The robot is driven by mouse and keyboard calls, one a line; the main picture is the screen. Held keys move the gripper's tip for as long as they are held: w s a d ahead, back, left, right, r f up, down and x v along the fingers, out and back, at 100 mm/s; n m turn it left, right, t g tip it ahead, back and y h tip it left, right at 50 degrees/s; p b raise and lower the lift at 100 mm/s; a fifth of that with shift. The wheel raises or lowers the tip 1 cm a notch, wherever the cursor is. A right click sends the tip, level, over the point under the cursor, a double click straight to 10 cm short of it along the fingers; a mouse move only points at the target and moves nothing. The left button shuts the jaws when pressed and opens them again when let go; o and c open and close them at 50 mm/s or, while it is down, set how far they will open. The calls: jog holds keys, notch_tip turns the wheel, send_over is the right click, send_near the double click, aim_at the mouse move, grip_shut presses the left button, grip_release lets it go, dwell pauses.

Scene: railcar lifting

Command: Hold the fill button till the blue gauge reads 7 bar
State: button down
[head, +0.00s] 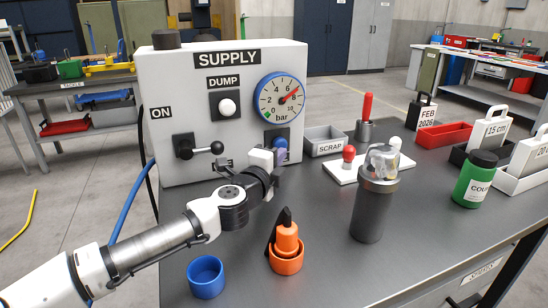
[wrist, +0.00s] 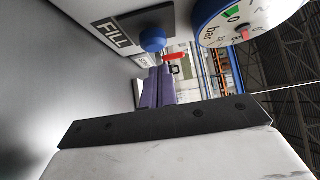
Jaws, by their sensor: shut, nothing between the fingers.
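The white supply box (head: 180,90) stands on the dark bench with a blue-rimmed gauge (head: 280,98) at its right. The red needle points to the upper right, between 6 and 8; the exact reading is too small to tell. The blue fill button (head: 279,142) is below the gauge, partly hidden by my gripper (head: 281,154). In the wrist view the button (wrist: 153,39) sits next to the FILL label (wrist: 110,33). The shut, empty purple fingers (wrist: 160,70) are close to the button; I cannot tell if they touch it.
A black lever (head: 200,149) and a white dump button (head: 227,107) are left of the gauge. A grey cylinder (head: 370,212) with a clear top, an orange cup (head: 286,262) and a blue cup (head: 206,278) stand in front. A scrap bin (head: 324,141) is to the right.

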jog(key=v, duration=0.6)
jog(key=b+v, duration=0.1)
jog(key=v, duration=0.3)
jog(key=shift+s+d, duration=0.2)
jog(key=shift+s, duration=0.05)
